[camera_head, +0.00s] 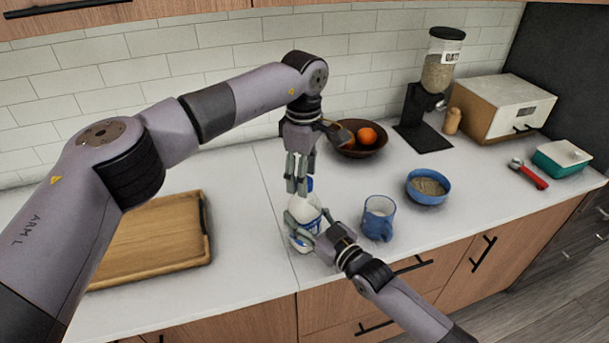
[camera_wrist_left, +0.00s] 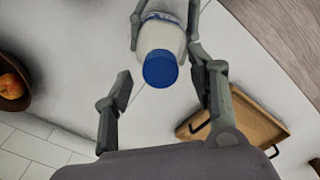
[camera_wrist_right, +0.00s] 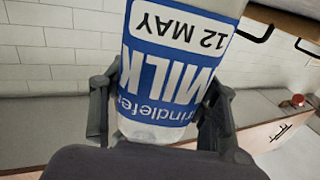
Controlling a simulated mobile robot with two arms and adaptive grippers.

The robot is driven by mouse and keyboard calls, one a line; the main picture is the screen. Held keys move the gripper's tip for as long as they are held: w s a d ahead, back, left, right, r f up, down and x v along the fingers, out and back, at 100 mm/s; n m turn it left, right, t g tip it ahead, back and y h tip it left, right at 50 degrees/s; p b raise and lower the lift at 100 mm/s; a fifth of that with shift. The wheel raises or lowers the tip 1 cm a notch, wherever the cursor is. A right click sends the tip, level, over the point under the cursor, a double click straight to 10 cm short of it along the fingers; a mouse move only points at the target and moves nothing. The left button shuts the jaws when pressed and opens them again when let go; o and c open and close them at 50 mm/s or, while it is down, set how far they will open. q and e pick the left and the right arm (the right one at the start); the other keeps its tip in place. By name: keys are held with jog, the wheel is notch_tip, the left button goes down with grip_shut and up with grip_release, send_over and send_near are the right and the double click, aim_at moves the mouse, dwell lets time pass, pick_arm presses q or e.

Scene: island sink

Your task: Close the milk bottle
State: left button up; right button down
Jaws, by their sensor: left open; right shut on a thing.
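The milk bottle (camera_head: 306,212) is white with a blue and white label and stands on the counter. Its blue cap (camera_head: 309,184) sits at the top, and the left wrist view shows this cap (camera_wrist_left: 160,69) on the neck from above; I cannot tell how tight it is. My right gripper (camera_head: 306,232) is shut around the bottle's body from the front. The right wrist view shows the label (camera_wrist_right: 175,65) upside down between its fingers. My left gripper (camera_head: 297,188) is open and points down beside the cap, with its fingers apart from it in the left wrist view.
A blue mug (camera_head: 379,217) stands close right of the bottle, and a blue bowl (camera_head: 428,188) is farther right. A wooden board (camera_head: 150,245) lies to the left. A brown fruit bowl (camera_head: 360,151) is behind, with a dispenser (camera_head: 438,70) to its right.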

pick_arm(q)
notch_tip(320, 180, up, 11)
jog(key=shift+r, duration=0.2)
pick_arm(e)
jog(key=c, duration=0.5)
grip_release()
jog(key=v, duration=1.2)
pick_arm(q)
jog(key=shift+f, duration=0.1)
pick_arm(e)
jog(key=shift+s, duration=0.1)
